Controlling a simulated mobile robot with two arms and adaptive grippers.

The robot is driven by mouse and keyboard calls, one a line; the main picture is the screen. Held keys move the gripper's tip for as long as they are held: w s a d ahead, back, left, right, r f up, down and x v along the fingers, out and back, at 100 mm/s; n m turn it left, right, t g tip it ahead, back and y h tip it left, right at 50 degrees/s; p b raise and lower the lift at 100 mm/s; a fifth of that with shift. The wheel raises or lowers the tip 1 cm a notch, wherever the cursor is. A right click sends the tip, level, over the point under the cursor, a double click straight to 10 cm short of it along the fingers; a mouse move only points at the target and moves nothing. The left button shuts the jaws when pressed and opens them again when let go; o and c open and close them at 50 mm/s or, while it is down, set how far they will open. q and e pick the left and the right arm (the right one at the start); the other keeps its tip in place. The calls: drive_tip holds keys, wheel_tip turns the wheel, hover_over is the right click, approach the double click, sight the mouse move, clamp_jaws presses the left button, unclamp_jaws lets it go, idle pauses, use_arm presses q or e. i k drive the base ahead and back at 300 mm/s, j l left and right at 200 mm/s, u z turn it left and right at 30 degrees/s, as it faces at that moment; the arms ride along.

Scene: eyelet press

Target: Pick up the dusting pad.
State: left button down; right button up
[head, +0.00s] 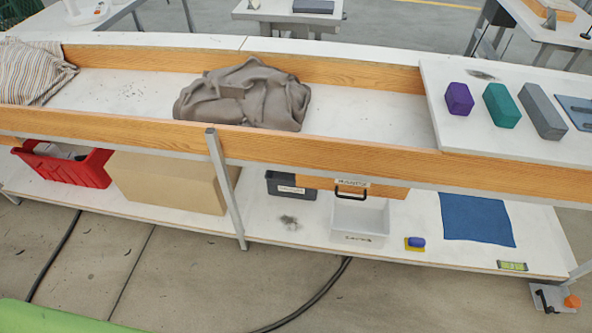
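A small yellow pad with a rounded blue grip (415,243) lies on the white lower shelf, near its front edge at right of centre. It looks most like the dusting pad, but it is small and no label is readable on it. It stands clear of the things around it. Neither of my grippers is in view.
Beside the pad are a white bin (360,222) to its left and a blue cloth (477,218) to its right. A green level (512,266) lies at the shelf edge. The wooden-edged upper bench (370,153) overhangs the shelf. A post (226,188) stands left.

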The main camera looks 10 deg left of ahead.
sight(412, 243)
drive_tip(key=z, duration=1)
drive_tip(key=k+l, duration=0.4)
drive_tip(key=l, duration=0.1)
